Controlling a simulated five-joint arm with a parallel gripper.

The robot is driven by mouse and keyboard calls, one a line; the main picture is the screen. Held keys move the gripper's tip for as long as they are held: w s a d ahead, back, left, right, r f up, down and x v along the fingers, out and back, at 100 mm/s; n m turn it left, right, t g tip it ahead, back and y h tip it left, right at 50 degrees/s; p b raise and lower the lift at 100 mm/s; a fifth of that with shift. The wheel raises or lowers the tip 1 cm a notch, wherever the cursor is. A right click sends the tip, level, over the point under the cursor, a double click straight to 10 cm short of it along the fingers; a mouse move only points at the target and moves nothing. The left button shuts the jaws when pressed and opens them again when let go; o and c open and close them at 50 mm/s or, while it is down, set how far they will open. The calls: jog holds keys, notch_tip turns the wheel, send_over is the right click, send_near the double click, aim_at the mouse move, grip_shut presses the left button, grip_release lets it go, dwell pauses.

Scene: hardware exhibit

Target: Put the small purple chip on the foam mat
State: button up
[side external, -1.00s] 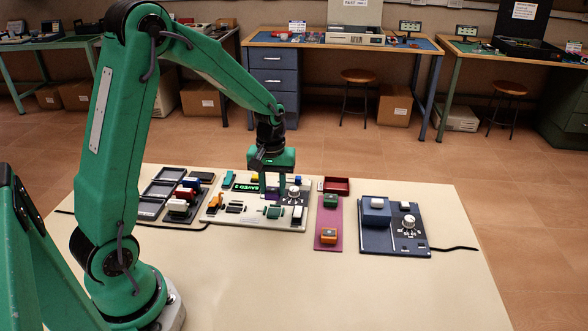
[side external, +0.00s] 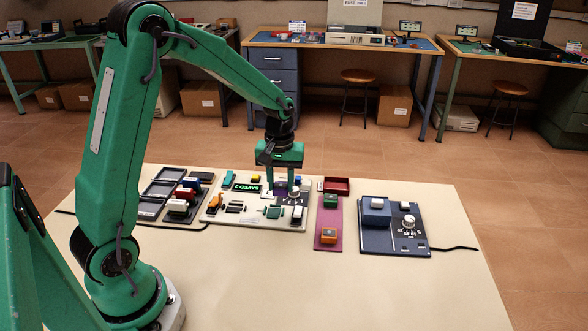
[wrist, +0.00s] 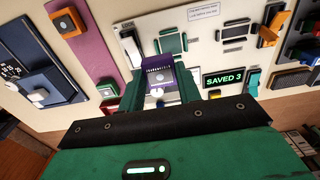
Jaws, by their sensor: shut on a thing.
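The small purple chip (side external: 281,187) is between the fingers of my gripper (side external: 283,189), above the white board. It also shows in the wrist view (wrist: 158,77), gripped between the green fingers, which hide its sides. My gripper is shut on it. The foam mat is likely the long mauve-pink strip (side external: 328,219) to the right of the board. Its strip also shows at the upper left of the wrist view (wrist: 93,42). An orange block (side external: 329,236) sits near its front end and a green block (side external: 330,201) farther back.
A red tray (side external: 336,185) stands at the strip's far end. A dark blue panel (side external: 385,240) with a knob lies to its right. The white board (side external: 222,214) carries a lit display and several raised parts. The mat's middle, between the blocks, is bare.

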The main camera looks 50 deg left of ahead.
send_over(329, 220)
jog(key=shift+r, duration=0.2)
jog(key=shift+f, duration=0.15)
jog(key=shift+f, duration=3)
jog(key=shift+f, duration=0.65)
dwell(0.5)
jog(key=o, duration=1.3)
jog(key=shift+r, duration=0.25)
